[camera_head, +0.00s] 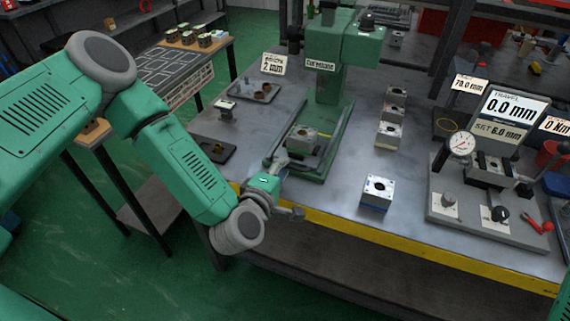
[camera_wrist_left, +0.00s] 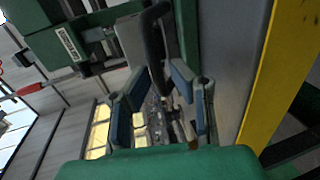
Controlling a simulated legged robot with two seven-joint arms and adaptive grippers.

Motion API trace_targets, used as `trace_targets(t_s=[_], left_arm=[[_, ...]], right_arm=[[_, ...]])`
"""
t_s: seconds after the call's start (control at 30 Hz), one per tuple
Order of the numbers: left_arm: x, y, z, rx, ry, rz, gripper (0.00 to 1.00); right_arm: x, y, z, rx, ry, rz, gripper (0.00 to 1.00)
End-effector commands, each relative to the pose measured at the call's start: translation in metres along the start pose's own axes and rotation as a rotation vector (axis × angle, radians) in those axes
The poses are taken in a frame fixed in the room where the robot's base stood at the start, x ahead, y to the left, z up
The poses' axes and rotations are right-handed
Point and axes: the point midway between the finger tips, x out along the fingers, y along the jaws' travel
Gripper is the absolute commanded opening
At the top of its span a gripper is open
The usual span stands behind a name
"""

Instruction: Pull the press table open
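The green press (camera_head: 345,60) stands on the workbench. Its low green table (camera_head: 315,172) lies below the head, and a grey valve block (camera_head: 302,137) sits on it. My left gripper (camera_head: 285,180) is at the table's front end, near the bench's yellow front edge. In the left wrist view, its blue-padded fingers (camera_wrist_left: 163,108) are spread apart. A dark bar like a handle (camera_wrist_left: 153,50) shows between and beyond them; I cannot tell whether they touch it. The arm partly hides the table's front end in the head view. My right gripper is not in view.
A loose valve block (camera_head: 377,192) stands right of the press, with several more behind it. A gauge fixture (camera_head: 475,210) is at the right. Dark trays (camera_head: 215,150) lie at the left. The bench's yellow edge (camera_head: 400,243) runs along the front, with open floor before it.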

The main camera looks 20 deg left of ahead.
Motion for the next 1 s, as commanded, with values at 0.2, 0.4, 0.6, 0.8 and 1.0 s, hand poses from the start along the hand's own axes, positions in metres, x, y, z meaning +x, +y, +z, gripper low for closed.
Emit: trace_targets(t_s=[0.2,0.4,0.6,0.8,1.0], left_arm=[[-0.048,-0.002,0.0,0.0,-0.004,-0.006,0.19],[-0.083,-0.003,0.001,-0.001,-0.004,-0.007,0.19],[-0.099,-0.002,0.0,0.0,-0.002,-0.006,0.19],[-0.1,-0.002,0.0,0.0,-0.001,-0.005,0.19],[-0.1,-0.002,0.0,0.0,-0.001,-0.005,0.19]], right_arm=[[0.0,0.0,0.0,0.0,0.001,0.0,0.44],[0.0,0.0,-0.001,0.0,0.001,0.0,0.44],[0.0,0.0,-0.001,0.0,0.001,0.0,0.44],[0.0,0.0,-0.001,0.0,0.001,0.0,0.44],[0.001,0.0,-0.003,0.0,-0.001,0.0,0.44]])
